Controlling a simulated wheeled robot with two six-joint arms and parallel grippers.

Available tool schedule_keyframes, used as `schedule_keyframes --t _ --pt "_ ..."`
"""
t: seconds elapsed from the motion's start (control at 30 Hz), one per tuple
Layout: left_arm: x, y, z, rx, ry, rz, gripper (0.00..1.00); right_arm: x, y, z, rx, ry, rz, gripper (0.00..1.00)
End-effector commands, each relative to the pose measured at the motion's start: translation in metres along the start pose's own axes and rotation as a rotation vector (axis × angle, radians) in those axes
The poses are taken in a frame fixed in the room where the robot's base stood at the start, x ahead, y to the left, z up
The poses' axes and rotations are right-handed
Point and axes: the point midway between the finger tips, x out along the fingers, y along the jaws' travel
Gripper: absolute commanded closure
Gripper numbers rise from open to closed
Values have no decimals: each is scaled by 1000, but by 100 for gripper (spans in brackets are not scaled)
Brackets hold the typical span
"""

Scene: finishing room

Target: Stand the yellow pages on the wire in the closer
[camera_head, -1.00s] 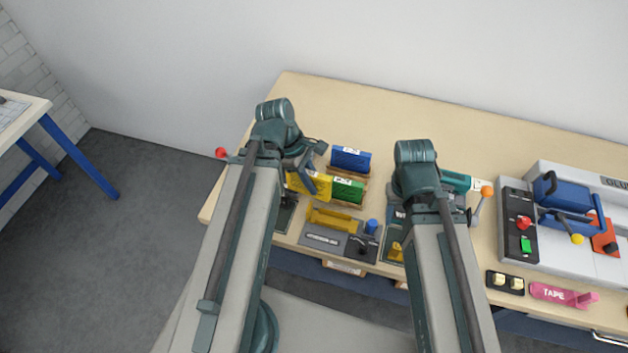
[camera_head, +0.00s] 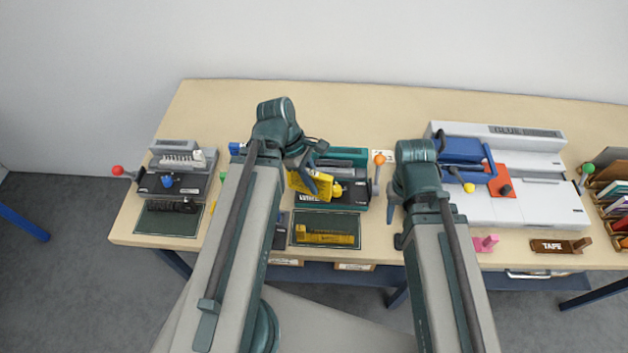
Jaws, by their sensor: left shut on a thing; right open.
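My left gripper (camera_head: 314,172) is shut on the yellow pages (camera_head: 316,186), a tilted yellow block held over the front of a teal machine (camera_head: 345,155). The arm covers part of the pages, and I cannot tell whether they touch the machine. The machine has a yellow knob (camera_head: 338,189) and an orange-tipped lever (camera_head: 379,160); its label is too small to read surely as the closer. No wire can be made out at the pages. My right gripper (camera_head: 393,201) is open and empty, right of the teal machine, its fingers partly hidden by its arm.
A grey machine (camera_head: 205,161) with a red-tipped lever stands left. A white and blue machine (camera_head: 510,205), a TAPE holder (camera_head: 560,246) and a rack of books (camera_head: 612,195) are right. The back table strip is clear.

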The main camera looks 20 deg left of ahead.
Motion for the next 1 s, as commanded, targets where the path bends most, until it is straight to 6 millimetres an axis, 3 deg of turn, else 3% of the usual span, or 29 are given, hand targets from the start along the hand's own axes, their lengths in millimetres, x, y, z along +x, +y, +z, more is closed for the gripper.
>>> schedule_keyframes --t 0.1,0.8,1.0 --pt "-1 2 0 -3 0 1 100 -1 0 0 0 0 0 50" --pt "-11 114 11 -266 3 110 100 -14 1 1 0 0 0 50" --pt "-11 130 14 -312 0 129 100 -16 2 1 -1 0 0 50"
